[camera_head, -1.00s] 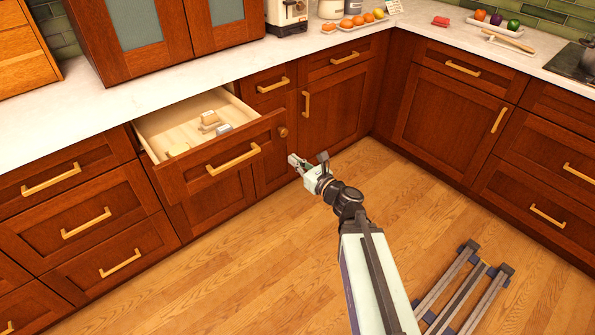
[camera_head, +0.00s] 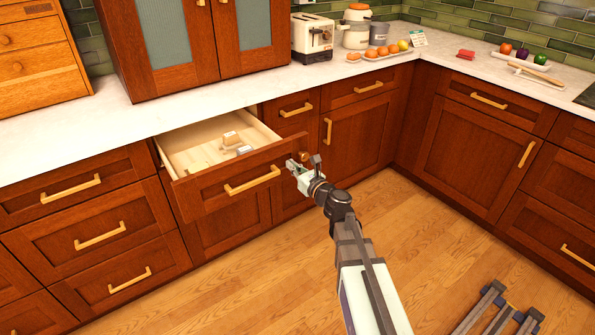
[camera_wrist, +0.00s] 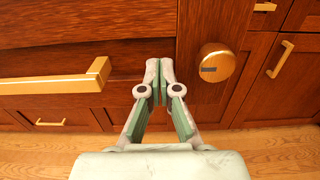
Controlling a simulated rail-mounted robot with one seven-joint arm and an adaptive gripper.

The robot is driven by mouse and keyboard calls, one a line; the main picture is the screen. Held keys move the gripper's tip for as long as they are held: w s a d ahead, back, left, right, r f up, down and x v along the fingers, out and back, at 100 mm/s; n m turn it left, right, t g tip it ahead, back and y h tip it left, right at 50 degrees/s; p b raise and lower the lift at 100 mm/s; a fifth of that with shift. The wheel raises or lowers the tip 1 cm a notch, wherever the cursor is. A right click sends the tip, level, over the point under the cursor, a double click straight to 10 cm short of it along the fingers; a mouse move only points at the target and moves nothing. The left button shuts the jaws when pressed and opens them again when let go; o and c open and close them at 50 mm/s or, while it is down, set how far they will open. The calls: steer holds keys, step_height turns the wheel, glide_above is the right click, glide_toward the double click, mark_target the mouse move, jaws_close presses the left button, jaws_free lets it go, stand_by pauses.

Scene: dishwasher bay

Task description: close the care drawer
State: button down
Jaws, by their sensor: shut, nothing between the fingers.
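The care drawer (camera_head: 207,192) stands pulled out from the lower cabinets in the head view, with a gold bar handle (camera_head: 252,180) on its wooden front. Its pale inside (camera_head: 190,150) holds a few small tan and grey items (camera_head: 231,139). My gripper (camera_head: 291,164) is shut and empty in front of the right part of the drawer front, right of the handle. The wrist view shows the closed fingertips (camera_wrist: 160,72) between the handle's end (camera_wrist: 98,74) and a round gold knob (camera_wrist: 217,63). I cannot tell whether the fingertips touch the wood.
The white counter (camera_head: 110,135) runs above the drawer, with a glass-door cabinet (camera_head: 165,50) and a toaster (camera_head: 312,38) on it. Closed cabinets (camera_head: 358,125) line the right of the drawer.

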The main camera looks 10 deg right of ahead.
mark_target(249, 134)
steer(key=shift+w, duration=0.1)
stand_by(0.3)
steer(key=b+x, duration=0.1)
steer(key=x, duration=2.8)
steer(key=shift+w+a+f, duration=0.1)
steer(key=shift+w+a, duration=0.05)
steer(key=shift+w, duration=0.1)
steer(key=shift+w+a, duration=0.25)
steer(key=shift+w, duration=0.4)
steer(key=shift+r, duration=0.25)
